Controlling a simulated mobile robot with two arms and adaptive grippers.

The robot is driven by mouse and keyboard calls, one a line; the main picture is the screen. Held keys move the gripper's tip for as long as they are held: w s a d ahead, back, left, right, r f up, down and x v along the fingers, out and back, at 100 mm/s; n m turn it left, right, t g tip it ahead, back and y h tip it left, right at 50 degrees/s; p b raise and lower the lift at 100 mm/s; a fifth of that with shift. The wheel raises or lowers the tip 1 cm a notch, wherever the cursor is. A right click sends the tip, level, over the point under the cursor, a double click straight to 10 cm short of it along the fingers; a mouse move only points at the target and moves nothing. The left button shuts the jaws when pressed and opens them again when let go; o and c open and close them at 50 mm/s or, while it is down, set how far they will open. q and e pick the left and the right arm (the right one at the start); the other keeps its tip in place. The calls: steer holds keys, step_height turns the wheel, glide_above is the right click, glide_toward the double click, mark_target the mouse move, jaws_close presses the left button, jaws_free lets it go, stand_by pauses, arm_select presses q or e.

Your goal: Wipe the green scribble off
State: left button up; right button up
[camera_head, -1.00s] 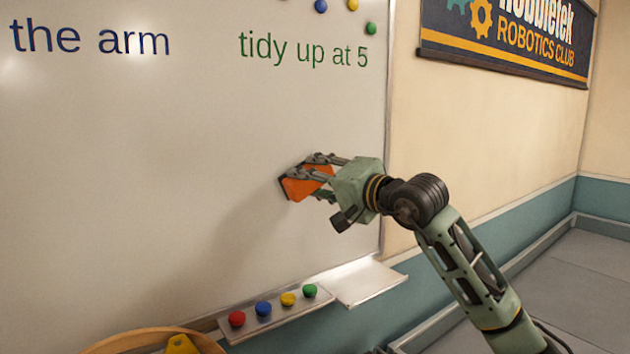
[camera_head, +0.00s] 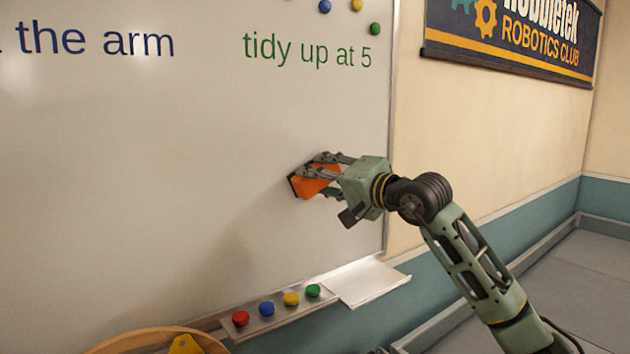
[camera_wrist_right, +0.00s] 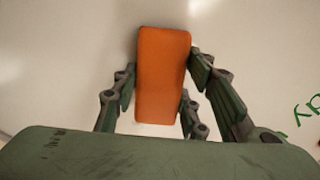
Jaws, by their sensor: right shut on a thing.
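The whiteboard (camera_head: 130,180) fills the left and middle of the head view. The only green marks I see on it are the words "tidy up at 5" (camera_head: 307,50), at the upper right. Part of green lettering (camera_wrist_right: 306,112) also shows at the right edge of the right wrist view. My right gripper (camera_head: 318,174) is shut on an orange eraser (camera_head: 314,186) with a dark side toward the board. It is below the green words, by the board's right part. I cannot tell if the eraser touches the board. My left gripper is out of view.
Below the board is a tray (camera_head: 368,284) with red, blue, yellow and green round pieces (camera_head: 291,299) beside its bare right end. A round wooden-rimmed container (camera_head: 140,340) is at the bottom left. Blue words (camera_head: 95,42) and magnets (camera_head: 325,6) are higher on the board.

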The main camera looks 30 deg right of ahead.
steer(key=shift+w+d+p, duration=0.55)
steer(key=shift+w+d, duration=0.15)
steer(key=shift+d, duration=3.95)
steer(key=shift+s+a+b, duration=0.15)
steer(key=shift+a, duration=1.15)
steer(key=shift+s+a+b, duration=0.15)
steer(key=shift+s+a, duration=0.05)
steer(key=shift+a, duration=1.05)
steer(key=shift+s+a+b, duration=0.15)
steer(key=shift+a, duration=1.15)
steer(key=shift+s+a+b, duration=0.15)
steer(key=shift+a+b, duration=0.1)
steer(key=shift+a, duration=0.7)
steer(key=shift+s+a+b, duration=0.15)
steer(key=shift+a+b, duration=0.05)
steer(key=shift+a, duration=0.75)
steer(key=shift+d+r, duration=0.1)
steer(key=shift+r, duration=0.05)
